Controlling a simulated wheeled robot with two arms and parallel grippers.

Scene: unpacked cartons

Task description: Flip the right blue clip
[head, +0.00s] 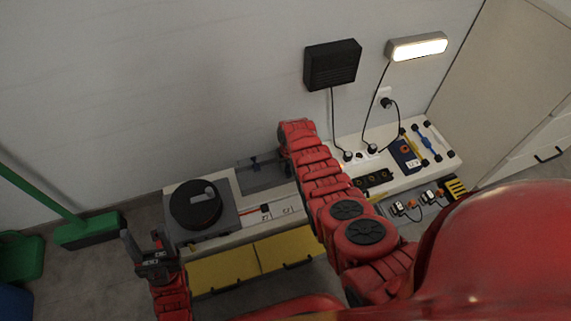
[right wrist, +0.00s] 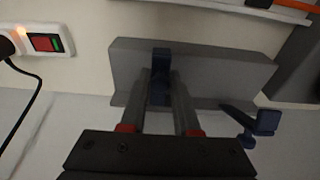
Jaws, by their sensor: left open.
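A grey box (head: 262,178) with blue clips sits on the bench against the wall; it fills the middle of the right wrist view (right wrist: 215,72). In that view one blue clip (right wrist: 160,62), on the socket side, stands upright between the fingertips of my right gripper (right wrist: 161,88), which look closed on its sides. The other blue clip (right wrist: 264,123) sticks out at an angle, apart from the fingers. In the head view my right arm hides its fingertips and the held clip. My left gripper (head: 146,250) is open and empty, left of the bench.
A grey unit with a round black top (head: 196,205) stands at the bench's left end. A red switch (right wrist: 45,43) and black cable lie beside the box. Tools (head: 412,150) fill the right end. A green broom (head: 85,230) stands left.

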